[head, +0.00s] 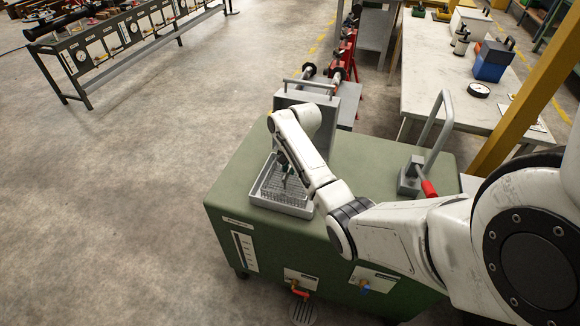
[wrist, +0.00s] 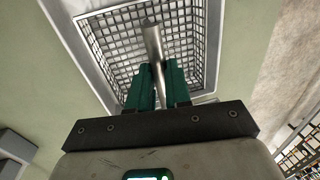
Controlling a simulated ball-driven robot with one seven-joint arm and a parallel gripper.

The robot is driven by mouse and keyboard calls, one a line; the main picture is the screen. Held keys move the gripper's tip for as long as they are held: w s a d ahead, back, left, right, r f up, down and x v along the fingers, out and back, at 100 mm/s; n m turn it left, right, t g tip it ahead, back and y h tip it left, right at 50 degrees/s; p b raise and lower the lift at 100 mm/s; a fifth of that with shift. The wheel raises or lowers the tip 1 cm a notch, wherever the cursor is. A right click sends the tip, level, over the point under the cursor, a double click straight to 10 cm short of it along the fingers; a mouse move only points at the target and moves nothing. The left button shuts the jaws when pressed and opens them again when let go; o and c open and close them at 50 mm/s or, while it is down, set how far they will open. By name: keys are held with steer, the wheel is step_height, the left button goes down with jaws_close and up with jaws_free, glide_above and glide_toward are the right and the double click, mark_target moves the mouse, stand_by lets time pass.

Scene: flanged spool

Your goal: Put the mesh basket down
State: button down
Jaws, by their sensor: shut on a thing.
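The grey wire mesh basket (head: 272,188) is at the left end of the green cabinet's top, within a light grey tray (head: 281,209). In the wrist view the basket (wrist: 118,33) fills the space ahead of my fingers, with a pale rim around it. My gripper (head: 286,166) is above the basket. In the wrist view my gripper's green fingers (wrist: 160,74) are shut on the basket's metal handle (wrist: 152,42). I cannot tell whether the basket's bottom touches the tray floor.
The green cabinet (head: 232,185) has free top around the tray. A grey box with a bar handle (head: 303,98) stands behind. A lever press with a red grip (head: 411,177) stands right. A workbench (head: 430,85) and yellow post (head: 520,90) are farther right.

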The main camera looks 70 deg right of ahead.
mark_target(297, 181)
steer(key=c, duration=1.1)
jaws_free()
steer(key=shift+o, duration=0.2)
step_height(297, 181, up, 12)
steer(key=s, duration=0.2)
steer(key=s+a+f+n, duration=0.1)
steer(key=a+f+n, duration=0.35)
steer(key=a, duration=0.75)
steer(key=s+a+f+n, duration=0.1)
steer(key=a+f+n, duration=0.4)
steer(key=a, duration=0.6)
steer(key=s+a+n+g, duration=0.1)
steer(key=s+a+n, duration=0.6)
steer(key=s+a, duration=0.4)
steer(key=shift+s+a+f, duration=0.25)
steer(key=shift+s+f, duration=0.1)
steer(key=shift+s, duration=0.65)
